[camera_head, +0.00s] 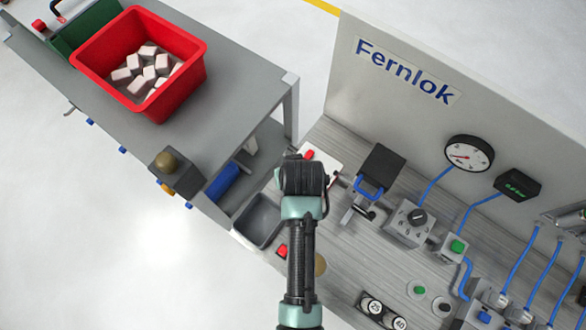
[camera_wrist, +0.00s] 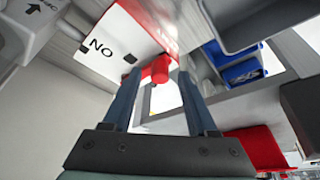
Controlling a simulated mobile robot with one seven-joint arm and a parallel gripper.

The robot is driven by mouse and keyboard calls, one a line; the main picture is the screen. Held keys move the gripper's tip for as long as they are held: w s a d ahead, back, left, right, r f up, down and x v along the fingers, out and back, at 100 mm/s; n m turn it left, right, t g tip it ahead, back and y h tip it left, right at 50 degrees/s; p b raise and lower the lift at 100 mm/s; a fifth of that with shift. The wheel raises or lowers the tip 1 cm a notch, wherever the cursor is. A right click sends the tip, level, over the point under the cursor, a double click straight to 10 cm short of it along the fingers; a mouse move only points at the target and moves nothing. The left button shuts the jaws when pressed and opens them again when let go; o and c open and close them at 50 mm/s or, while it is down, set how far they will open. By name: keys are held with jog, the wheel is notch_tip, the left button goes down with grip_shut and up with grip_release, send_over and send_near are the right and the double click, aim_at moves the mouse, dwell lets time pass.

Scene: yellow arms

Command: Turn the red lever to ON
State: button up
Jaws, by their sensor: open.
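The red lever (camera_wrist: 159,68) shows in the wrist view, with its knob between the tips of my gripper (camera_wrist: 161,80). The two blue-grey fingers are spread, one on each side of the knob. I cannot tell whether either finger touches it. The lever's white plate (camera_wrist: 118,35) carries the word ON, upside down in this view, to the left of the lever. In the head view the white plate (camera_head: 322,157) shows partly behind my wrist, with a red patch (camera_head: 309,155) on it. My arm hides the lever's handle and my fingers there.
A grey table (camera_head: 225,85) with a red bin (camera_head: 190,80) stands left.

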jog(key=shift+f, duration=0.15)
jog(key=shift+c, duration=0.2)
grip_shut()
dwell(1.2)
